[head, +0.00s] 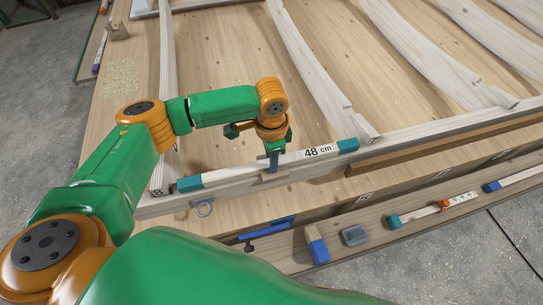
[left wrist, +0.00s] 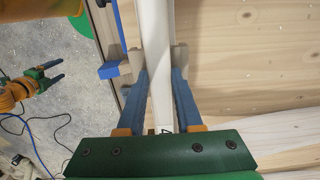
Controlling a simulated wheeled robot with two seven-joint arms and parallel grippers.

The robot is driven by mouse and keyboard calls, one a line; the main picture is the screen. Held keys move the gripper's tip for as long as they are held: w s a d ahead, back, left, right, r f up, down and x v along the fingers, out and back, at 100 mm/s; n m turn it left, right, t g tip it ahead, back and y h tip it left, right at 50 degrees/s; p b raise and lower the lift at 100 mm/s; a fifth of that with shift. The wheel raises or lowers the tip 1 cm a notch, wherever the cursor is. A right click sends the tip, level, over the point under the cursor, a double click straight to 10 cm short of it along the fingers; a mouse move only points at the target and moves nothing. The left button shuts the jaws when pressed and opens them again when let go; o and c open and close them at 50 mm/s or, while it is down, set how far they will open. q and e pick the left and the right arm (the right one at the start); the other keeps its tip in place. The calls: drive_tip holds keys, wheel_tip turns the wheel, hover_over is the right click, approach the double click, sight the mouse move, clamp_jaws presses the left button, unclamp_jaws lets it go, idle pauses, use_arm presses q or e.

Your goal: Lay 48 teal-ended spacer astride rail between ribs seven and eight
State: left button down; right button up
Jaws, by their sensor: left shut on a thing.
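The spacer (head: 235,173) is a pale bar with teal ends, marked "48 cm". My left gripper (head: 274,163) is shut around its middle; in the left wrist view its two fingers flank the pale bar (left wrist: 154,50). The spacer runs along the white rail (head: 420,133), its left teal end near the foot of one rib (head: 167,90) and its right teal end near the foot of another rib (head: 310,83). I cannot tell whether it touches the rail. My right gripper (left wrist: 55,75) shows at the left of the left wrist view, fingers apart, empty.
A lower shelf (head: 385,242) in front holds a blue clamp (head: 266,231), a blue-ended brush-like block (head: 317,246), a grey block (head: 354,235) and another teal-ended spacer (head: 412,215). More ribs (head: 420,45) stand right.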

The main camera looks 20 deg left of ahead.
use_arm(q)
drive_tip(key=shift+f, duration=0.25)
drive_tip(key=c, duration=0.5)
unclamp_jaws()
wheel_tip(320, 180, up, 7)
drive_tip(key=shift+r+b, duration=0.1)
drive_tip(key=shift+b, duration=0.35)
